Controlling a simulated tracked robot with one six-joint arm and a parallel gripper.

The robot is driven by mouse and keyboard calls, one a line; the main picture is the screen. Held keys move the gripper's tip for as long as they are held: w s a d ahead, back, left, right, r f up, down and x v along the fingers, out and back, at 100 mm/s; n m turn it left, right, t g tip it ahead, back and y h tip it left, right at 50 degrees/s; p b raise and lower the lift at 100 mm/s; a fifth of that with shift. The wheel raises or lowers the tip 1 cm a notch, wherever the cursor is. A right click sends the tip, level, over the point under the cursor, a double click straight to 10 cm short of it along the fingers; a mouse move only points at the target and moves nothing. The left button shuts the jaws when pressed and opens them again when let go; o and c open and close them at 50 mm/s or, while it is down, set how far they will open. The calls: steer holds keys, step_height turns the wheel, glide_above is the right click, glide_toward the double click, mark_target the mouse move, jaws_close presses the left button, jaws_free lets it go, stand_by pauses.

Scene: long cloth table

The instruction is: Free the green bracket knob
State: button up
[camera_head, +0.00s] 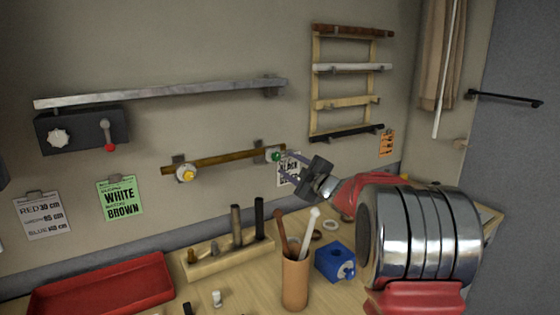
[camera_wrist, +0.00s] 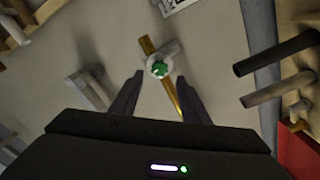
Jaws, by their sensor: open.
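The green bracket knob (camera_head: 276,156) sits on the bracket at the right end of a brown-gold rod on the wall. In the wrist view the green knob (camera_wrist: 159,69) is just beyond the fingertips, roughly midway between them. A yellow knob (camera_head: 187,174) is on the bracket near the rod's left end. The rod (camera_head: 230,159) rests across both brackets. My gripper (camera_head: 292,168) is in front of the wall, to the right of the green knob, with its fingers pointing toward it. In the wrist view my gripper (camera_wrist: 155,82) is open and nothing is between its fingers.
A grey bar (camera_head: 160,94) and a dark box with a red-tipped lever (camera_head: 80,131) are on the wall to the left. A rack of rods (camera_head: 349,85) hangs above right. Below, the table carries a cup of tools (camera_head: 295,283), a blue block (camera_head: 333,262) and a red tray (camera_head: 105,287).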

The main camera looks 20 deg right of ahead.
mark_target(277, 158)
steer(key=shift+w+a, duration=0.2)
steer(key=shift+w, duration=0.85)
steer(key=shift+w+a, duration=0.25)
steer(key=shift+w, duration=0.85)
steer(key=shift+w+a, duration=0.2)
steer(key=shift+w, duration=0.85)
steer(key=shift+c, duration=0.3)
steer(key=shift+f, duration=0.1)
steer(key=c, duration=1)
steer(key=shift+m, duration=0.6)
steer(key=o, duration=1.1)
steer(key=shift+c, duration=0.2)
steer(key=shift+s, duration=0.1)
